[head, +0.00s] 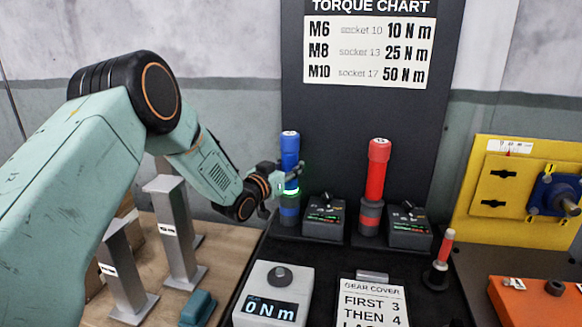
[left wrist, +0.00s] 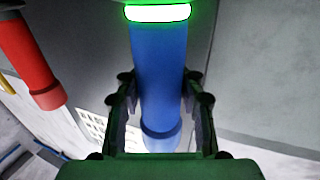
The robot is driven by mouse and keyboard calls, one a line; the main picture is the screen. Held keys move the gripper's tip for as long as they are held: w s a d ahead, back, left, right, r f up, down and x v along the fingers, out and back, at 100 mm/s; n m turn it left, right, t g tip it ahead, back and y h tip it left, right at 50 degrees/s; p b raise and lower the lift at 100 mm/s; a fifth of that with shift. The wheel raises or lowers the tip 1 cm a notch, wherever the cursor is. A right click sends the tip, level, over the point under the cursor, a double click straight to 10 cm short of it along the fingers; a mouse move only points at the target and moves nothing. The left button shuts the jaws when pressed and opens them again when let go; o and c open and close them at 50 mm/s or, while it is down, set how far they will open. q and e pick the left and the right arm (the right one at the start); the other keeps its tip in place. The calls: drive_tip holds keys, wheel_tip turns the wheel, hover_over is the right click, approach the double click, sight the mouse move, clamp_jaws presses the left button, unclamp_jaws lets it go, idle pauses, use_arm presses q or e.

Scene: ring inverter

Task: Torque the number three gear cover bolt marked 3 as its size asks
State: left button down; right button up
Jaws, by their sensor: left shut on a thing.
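A blue driver-like tool (head: 290,150) with a lit green ring stands upright in front of the dark board; the left wrist view also shows it (left wrist: 160,75). My left gripper (head: 285,180) is shut around its shaft, with fingers on both sides (left wrist: 160,110). The tool's lower end is at the dark stand, and I cannot tell whether it is seated. A similar red tool (head: 377,165) stands to its right. The torque chart (head: 367,55) lists M6 10 N m, M8 25 N m and M10 50 N m. No bolt marked 3 can be made out. My right gripper is not in view.
A grey box (head: 250,275) displays 0 N m. A gear cover card (head: 372,305) reads first 3, then 4. Small dark units (head: 323,220) stand beside the tools. A yellow panel (head: 480,185) and orange block (head: 520,305) are at right; grey posts (head: 175,240) are at left.

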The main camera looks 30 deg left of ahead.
use_arm(q)
drive_tip(key=shift+r, duration=0.3)
drive_tip(key=shift+f, duration=0.25)
drive_tip(key=c, duration=0.8)
unclamp_jaws()
drive_tip(key=shift+s+f, duration=0.1)
drive_tip(key=shift+o, duration=0.3)
drive_tip(key=shift+f, duration=0.25)
drive_tip(key=s+a, duration=0.1)
drive_tip(key=s, duration=1.1)
drive_tip(key=shift+a+r, duration=0.15)
drive_tip(key=shift+r, duration=0.15)
